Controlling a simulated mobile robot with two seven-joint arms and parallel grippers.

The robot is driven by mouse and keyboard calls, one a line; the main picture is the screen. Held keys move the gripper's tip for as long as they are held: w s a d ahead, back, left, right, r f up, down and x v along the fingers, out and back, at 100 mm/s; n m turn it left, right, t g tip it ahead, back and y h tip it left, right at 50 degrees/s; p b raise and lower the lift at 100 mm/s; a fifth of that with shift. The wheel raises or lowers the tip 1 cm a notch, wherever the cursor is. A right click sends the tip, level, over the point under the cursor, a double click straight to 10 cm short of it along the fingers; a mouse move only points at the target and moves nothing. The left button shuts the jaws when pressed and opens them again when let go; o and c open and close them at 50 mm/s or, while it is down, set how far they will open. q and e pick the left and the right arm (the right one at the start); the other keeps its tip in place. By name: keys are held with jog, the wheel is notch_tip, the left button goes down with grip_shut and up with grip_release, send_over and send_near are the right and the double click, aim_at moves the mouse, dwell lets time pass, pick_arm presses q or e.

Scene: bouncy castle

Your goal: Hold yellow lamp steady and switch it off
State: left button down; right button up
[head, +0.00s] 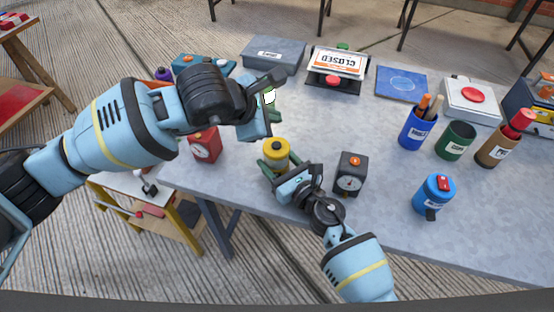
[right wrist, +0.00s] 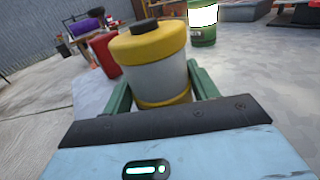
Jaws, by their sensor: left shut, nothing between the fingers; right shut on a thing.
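The yellow lamp (head: 276,152) stands upright near the table's front left edge. The right wrist view shows its yellow cap, dark top button and pale grey body (right wrist: 155,75), with no visible glow. My right gripper (head: 273,165) is shut on the lamp, with green fingers on both sides of its body. My left gripper (head: 275,115) is shut and empty, above and beyond the lamp in the head view, apart from it. The left gripper does not show in the right wrist view.
A green lantern (right wrist: 203,22) glows white beyond the lamp; my left gripper partly hides it in the head view. A red timer (head: 205,145) stands left, a black timer (head: 349,173) right. A blue lamp (head: 434,194) and several cups stand farther right. The middle of the table is clear.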

jog(key=o, duration=1.3)
jog(key=shift+s+d, duration=0.1)
jog(key=v, duration=1.1)
jog(key=shift+s+d, duration=0.2)
jog(key=shift+s, duration=0.15)
